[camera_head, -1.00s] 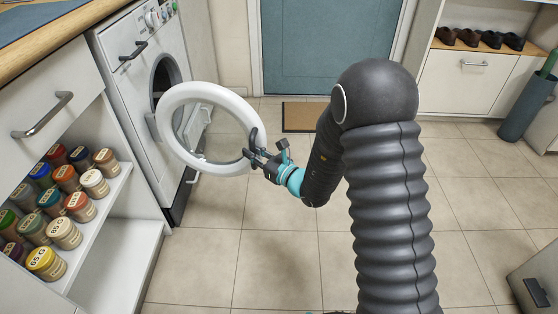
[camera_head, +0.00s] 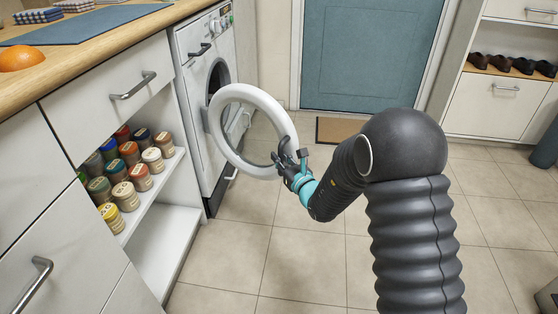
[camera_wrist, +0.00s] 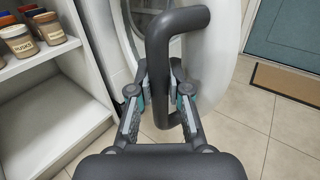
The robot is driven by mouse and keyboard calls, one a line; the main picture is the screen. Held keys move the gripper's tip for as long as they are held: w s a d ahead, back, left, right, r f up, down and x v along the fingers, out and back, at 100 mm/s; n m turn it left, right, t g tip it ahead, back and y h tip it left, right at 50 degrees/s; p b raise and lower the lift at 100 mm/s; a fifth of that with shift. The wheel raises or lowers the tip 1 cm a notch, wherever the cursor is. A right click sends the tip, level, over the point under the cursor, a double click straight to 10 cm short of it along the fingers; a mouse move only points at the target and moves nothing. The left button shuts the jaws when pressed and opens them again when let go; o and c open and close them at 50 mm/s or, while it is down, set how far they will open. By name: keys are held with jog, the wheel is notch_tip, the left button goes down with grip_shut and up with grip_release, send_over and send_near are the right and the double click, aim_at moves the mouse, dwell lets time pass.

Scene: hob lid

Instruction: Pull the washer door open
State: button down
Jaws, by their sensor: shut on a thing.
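The white washer (camera_head: 205,75) stands at the end of the counter. Its round door (camera_head: 228,98), a white ring with a clear middle, is swung wide open, and the dark drum opening shows behind it. My gripper (camera_head: 283,165) is at the ring's free right edge. In the wrist view my gripper (camera_wrist: 158,100) has its two fingers closed around the dark grey bar handle (camera_wrist: 158,45) of the door. The handle's lower part passes between the fingers. The door's hinge side is partly hidden behind the ring.
An open shelf with several spice jars (camera_head: 128,170) stands left of the washer, under the wooden counter (camera_head: 110,50). The tiled floor (camera_head: 310,245) is clear in front. A brown mat (camera_head: 338,130) lies by the blue door (camera_head: 370,55). A shoe cabinet (camera_head: 495,105) stands at right.

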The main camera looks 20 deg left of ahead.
jog(key=shift+d, duration=0.2)
jog(key=c, duration=1.1)
grip_release()
jog(key=shift+d, duration=0.2)
jog(key=shift+s+a, duration=0.1)
jog(key=shift+a, duration=0.2)
jog(key=shift+s+d, duration=0.1)
jog(key=shift+d, duration=0.15)
jog(key=v, duration=1.1)
jog(key=shift+s, duration=0.25)
jog(key=shift+d, duration=0.1)
